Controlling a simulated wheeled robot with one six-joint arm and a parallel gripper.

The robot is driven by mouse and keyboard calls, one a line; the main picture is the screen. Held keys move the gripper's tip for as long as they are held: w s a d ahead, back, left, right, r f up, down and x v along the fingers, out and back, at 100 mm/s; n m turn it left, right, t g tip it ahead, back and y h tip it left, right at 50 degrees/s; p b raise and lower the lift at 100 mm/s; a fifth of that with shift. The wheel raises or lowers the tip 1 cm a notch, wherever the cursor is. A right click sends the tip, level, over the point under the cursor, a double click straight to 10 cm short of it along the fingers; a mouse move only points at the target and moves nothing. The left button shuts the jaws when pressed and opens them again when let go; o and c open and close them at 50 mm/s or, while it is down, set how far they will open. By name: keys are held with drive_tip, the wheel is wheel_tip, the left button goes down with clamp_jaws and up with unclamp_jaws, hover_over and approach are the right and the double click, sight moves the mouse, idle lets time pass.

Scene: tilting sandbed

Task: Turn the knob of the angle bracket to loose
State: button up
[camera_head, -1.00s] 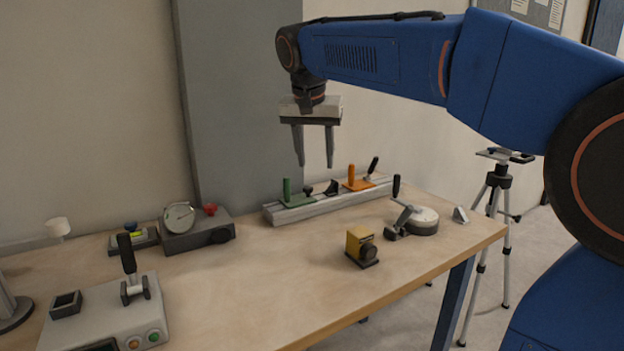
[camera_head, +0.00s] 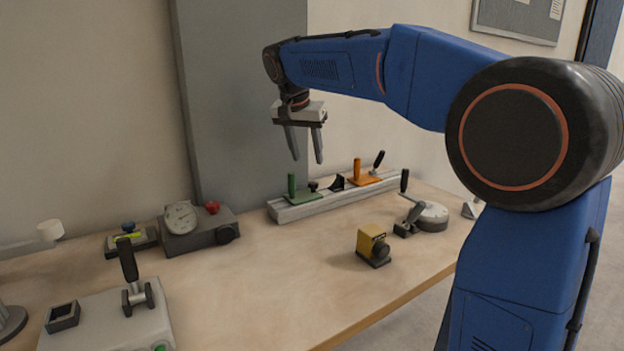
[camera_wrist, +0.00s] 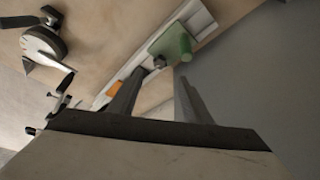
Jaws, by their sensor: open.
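A dark triangular bracket (camera_head: 337,183) stands on a pale rail (camera_head: 290,213) at the back of the bench, between a green plate and an orange plate. A small black knob (camera_head: 313,186) sits beside it, by the green plate; it also shows in the wrist view (camera_wrist: 159,62). I cannot tell for certain whether these are the angle bracket and its knob, or how the knob is set. My gripper (camera_head: 307,162) is open and empty, pointing down above the rail, apart from it. In the wrist view a finger covers the bracket's place.
The green plate (camera_wrist: 173,44) and orange plate (camera_head: 366,179) carry upright handles. A grey disc (camera_head: 433,217) with a lever clamp, a yellow block (camera_head: 370,243) with a black knob, and a dial box (camera_head: 200,233) stand nearby. The bench middle is clear.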

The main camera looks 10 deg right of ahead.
sight(313, 183)
drive_tip(key=x, duration=0.9)
drive_tip(key=shift+w+d+f, duration=0.1)
drive_tip(key=shift+f, duration=0.25)
drive_tip(key=c, duration=1.1)
drive_tip(key=shift+o, duration=0.2)
